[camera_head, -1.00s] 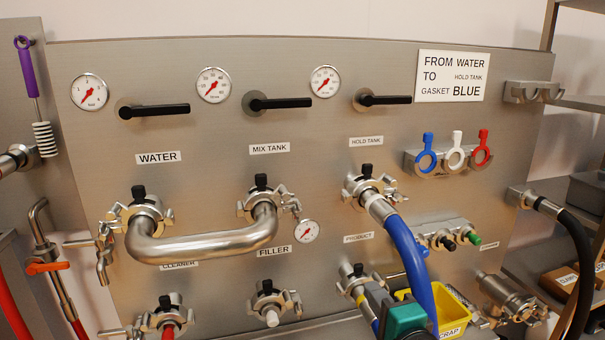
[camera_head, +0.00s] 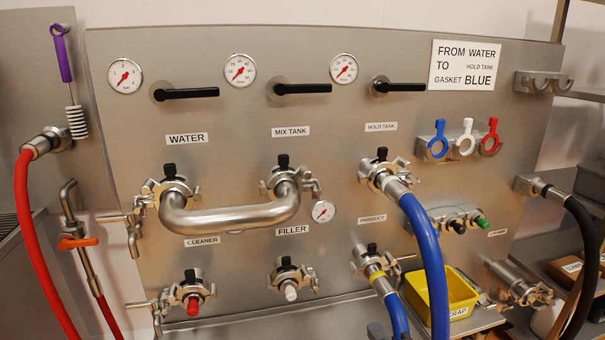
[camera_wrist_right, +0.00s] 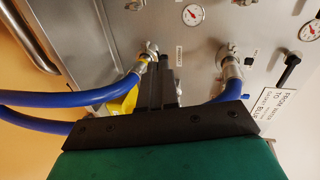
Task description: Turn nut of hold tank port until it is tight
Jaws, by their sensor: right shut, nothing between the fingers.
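The hold tank port (camera_head: 381,172) is at the upper right of the panel, under its label. A metal clamp with a winged nut (camera_head: 401,163) sits around it, and a blue hose (camera_head: 428,245) hangs from it. The port (camera_wrist_right: 230,62) also shows in the right wrist view, right of centre. My right gripper (camera_head: 388,331) shows only as dark tips at the bottom edge of the head view, well below the port. In the right wrist view its fingers (camera_wrist_right: 160,85) are together and empty. I cannot tell how tight the nut is. My left gripper is out of view.
The product port (camera_head: 374,262) with another blue hose lies below, near the right gripper. A yellow scrap bin (camera_head: 447,295) stands to its right. A bent steel pipe (camera_head: 230,218) joins the water and mix tank ports. Gasket tools (camera_head: 464,140) hang at upper right.

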